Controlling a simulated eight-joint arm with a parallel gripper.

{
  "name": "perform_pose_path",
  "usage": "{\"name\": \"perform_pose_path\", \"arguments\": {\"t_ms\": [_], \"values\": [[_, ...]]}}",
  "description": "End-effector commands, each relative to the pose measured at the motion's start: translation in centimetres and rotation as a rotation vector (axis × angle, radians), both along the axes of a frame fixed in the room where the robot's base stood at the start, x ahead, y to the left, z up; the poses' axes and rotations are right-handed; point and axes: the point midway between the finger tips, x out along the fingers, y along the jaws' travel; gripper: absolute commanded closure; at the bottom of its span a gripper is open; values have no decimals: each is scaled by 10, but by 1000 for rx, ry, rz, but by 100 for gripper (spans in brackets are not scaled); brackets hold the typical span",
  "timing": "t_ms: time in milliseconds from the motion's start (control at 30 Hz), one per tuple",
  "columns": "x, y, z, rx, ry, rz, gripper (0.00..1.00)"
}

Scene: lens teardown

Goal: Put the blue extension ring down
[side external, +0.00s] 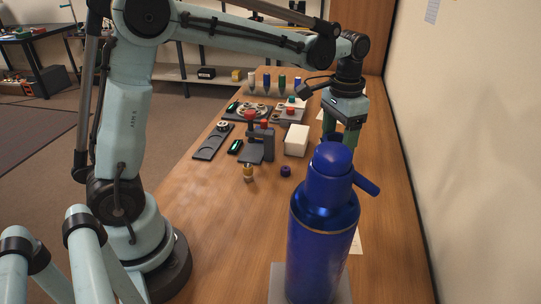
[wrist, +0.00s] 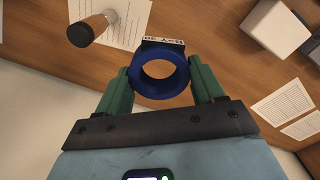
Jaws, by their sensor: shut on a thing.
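The blue extension ring (wrist: 145,84) is a short blue cylinder with an open middle and a white label with dark print on its far side. In the wrist view my gripper (wrist: 160,82) has its two green fingers against the ring's left and right sides, shut on it. The table shows through the ring's opening. In the side external view my gripper (side external: 343,132) hangs over the right part of the table, behind the large blue bottle; its fingertips and the ring are hidden there. I cannot tell the ring's height above the table.
The tall blue bottle (side external: 322,235) stands at the front right. A white box (side external: 296,140) stands left of my gripper. A wooden-handled tool (wrist: 92,27) and printed sheets (wrist: 284,103) are near the ring. The wall is close on the right. Bare wood (side external: 225,225) is at front left.

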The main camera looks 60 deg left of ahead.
Motion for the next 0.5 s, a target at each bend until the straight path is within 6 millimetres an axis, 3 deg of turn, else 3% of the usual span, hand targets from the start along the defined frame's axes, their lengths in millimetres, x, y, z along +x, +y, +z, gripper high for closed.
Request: {"name": "perform_pose_path", "arguments": {"t_ms": [200, 500], "values": [[-55, 44, 11, 0, 0, 321, 66], [-135, 82, 8, -1, 0, 751, 66]]}}
